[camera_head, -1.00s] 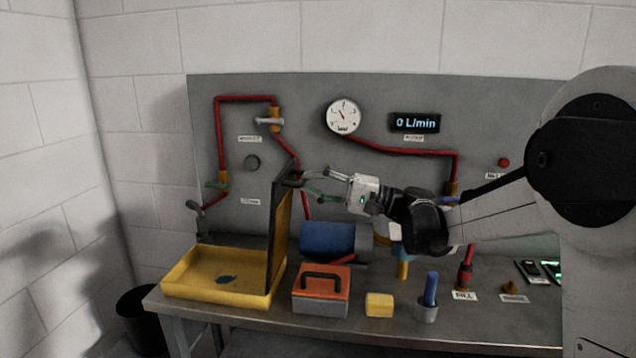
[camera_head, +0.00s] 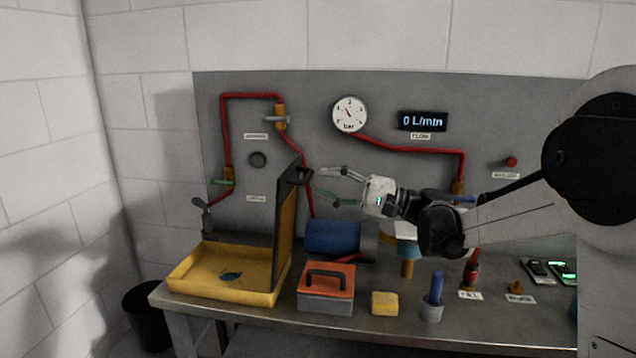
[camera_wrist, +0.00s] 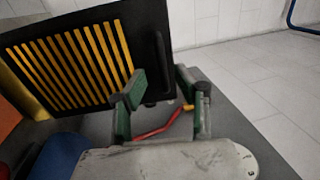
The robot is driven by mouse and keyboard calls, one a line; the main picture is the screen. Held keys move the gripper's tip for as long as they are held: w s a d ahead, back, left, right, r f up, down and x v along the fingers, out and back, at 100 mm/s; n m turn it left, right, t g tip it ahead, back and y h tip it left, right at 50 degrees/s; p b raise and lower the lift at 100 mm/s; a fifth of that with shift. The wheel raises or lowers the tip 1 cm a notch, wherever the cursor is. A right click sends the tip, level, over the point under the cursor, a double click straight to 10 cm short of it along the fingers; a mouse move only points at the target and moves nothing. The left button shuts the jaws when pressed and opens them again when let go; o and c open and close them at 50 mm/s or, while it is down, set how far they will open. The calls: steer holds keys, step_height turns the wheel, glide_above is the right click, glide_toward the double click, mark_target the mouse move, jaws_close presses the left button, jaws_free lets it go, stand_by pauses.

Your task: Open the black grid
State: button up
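The black grid (camera_head: 286,222) stands upright along the right side of the yellow tray (camera_head: 194,289), with a dark handle (camera_head: 302,177) near its top right. My gripper (camera_head: 320,182) is just right of the handle, fingers spread and empty. In the wrist view the slotted grid (camera_wrist: 75,55) fills the upper left, with yellow showing through its slots. The handle (camera_wrist: 160,65) shows as a dark bar near the grid's right edge. My gripper's two green fingers (camera_wrist: 159,85) are apart, with the handle beyond the gap between them.
A blue cylinder (camera_head: 330,237) lies behind an orange toolbox (camera_head: 326,288) right of the tray. A yellow block (camera_head: 384,303) and a grey cup holding a blue rod (camera_head: 432,312) stand further right. Red pipes (camera_head: 250,96) and a gauge are on the back panel.

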steer(key=v, duration=0.9)
steer(key=shift+d, duration=0.25)
steer(key=shift+s, duration=0.1)
steer(key=s+a+f+m+t+h, duration=0.1)
steer(key=s+f+h, duration=0.2)
steer(key=s+h, duration=0.35)
steer(key=s+f+t+h, duration=0.1)
steer(key=s+f+h, duration=0.25)
steer(key=s, duration=0.55)
steer(key=s+d+f+n+t+h, duration=0.1)
steer(key=s+d+f+h, duration=0.3)
steer(key=s+d, duration=0.3)
steer(key=s+d+f+n+t+h, duration=0.1)
steer(key=s+d+f+h, duration=0.3)
steer(key=s, duration=0.5)
steer(key=d+t+h, duration=0.1)
steer(key=d+h, duration=0.1)
steer(key=d, duration=0.1)
steer(key=shift+s, duration=0.15)
